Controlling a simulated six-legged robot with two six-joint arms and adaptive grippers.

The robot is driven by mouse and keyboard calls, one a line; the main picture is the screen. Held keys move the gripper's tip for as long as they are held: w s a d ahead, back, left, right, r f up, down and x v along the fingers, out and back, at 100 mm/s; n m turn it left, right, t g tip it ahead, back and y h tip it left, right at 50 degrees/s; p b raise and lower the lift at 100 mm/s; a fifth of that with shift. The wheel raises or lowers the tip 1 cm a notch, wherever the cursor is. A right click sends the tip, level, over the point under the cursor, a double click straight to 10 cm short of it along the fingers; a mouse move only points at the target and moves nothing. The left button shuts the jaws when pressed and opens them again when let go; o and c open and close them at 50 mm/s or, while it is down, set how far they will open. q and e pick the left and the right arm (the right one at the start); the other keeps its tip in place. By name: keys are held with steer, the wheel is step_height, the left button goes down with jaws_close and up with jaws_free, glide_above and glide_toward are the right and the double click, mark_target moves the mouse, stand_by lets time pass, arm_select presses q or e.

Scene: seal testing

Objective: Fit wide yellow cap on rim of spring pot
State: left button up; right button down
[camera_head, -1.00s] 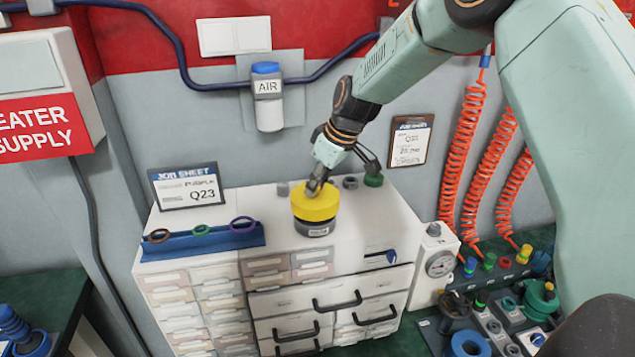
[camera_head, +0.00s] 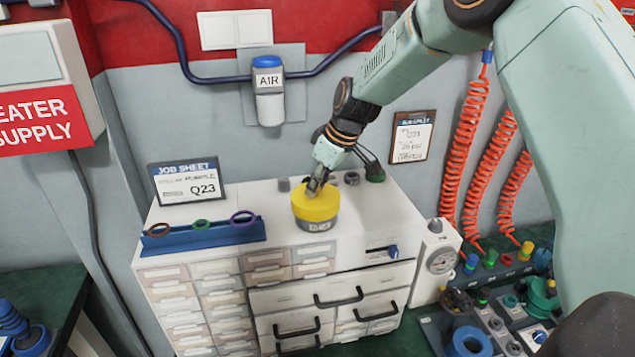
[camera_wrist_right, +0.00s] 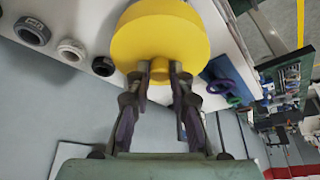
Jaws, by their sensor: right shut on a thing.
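The wide yellow cap (camera_head: 314,207) is at the top of the grey spring pot (camera_head: 320,226) on the white cabinet top. In the head view the cap's lower edge meets the pot; I cannot tell whether it is fully seated. My right gripper (camera_head: 315,186) comes from above and is shut on the cap's small yellow knob. In the right wrist view the fingers (camera_wrist_right: 160,72) pinch that knob, and the cap's disc (camera_wrist_right: 160,35) hides the pot. My left gripper is not in view.
A blue rack (camera_head: 205,240) with several coloured rings stands left on the cabinet top (camera_head: 275,225). Behind it is a job sheet (camera_head: 187,182). Small grey parts and a green part (camera_head: 375,175) lie behind the pot. A gauge box (camera_head: 437,262) stands right of the cabinet.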

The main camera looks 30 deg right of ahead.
steer(key=shift+f, duration=0.2)
steer(key=c, duration=1.1)
jaws_free()
step_height(320, 180, up, 5)
steer(key=p, duration=0.4)
steer(key=shift+r, duration=1.05)
steer(key=shift+f, duration=0.1)
